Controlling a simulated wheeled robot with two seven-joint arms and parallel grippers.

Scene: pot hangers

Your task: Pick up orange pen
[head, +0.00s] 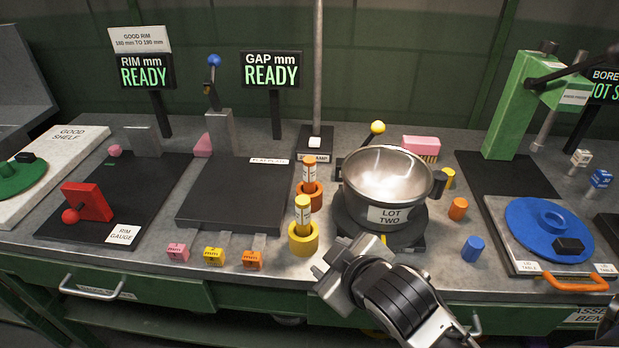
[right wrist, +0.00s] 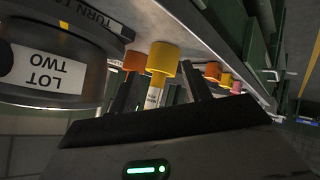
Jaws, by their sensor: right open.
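The orange pen (head: 309,172) stands upright in an orange holder (head: 310,194) left of the pot. A yellow pen (head: 303,212) stands in a yellow holder (head: 303,240) just in front of it. My right gripper (head: 332,259) is open and empty, right of and nearer than the yellow holder. In the right wrist view, which is upside down, the yellow pen (right wrist: 153,97) appears between the right gripper's (right wrist: 158,76) fingers. There the orange holder (right wrist: 133,62) is partly behind one finger, and the orange pen cannot be made out clearly. My left gripper is not in view.
A steel pot (head: 388,178) labelled LOT TWO stands on a black turntable close right of the pens. A dark flat plate (head: 238,190) lies left. Pink, yellow and orange blocks (head: 214,256) line the front edge. Orange and blue cylinders (head: 472,249) stand at right.

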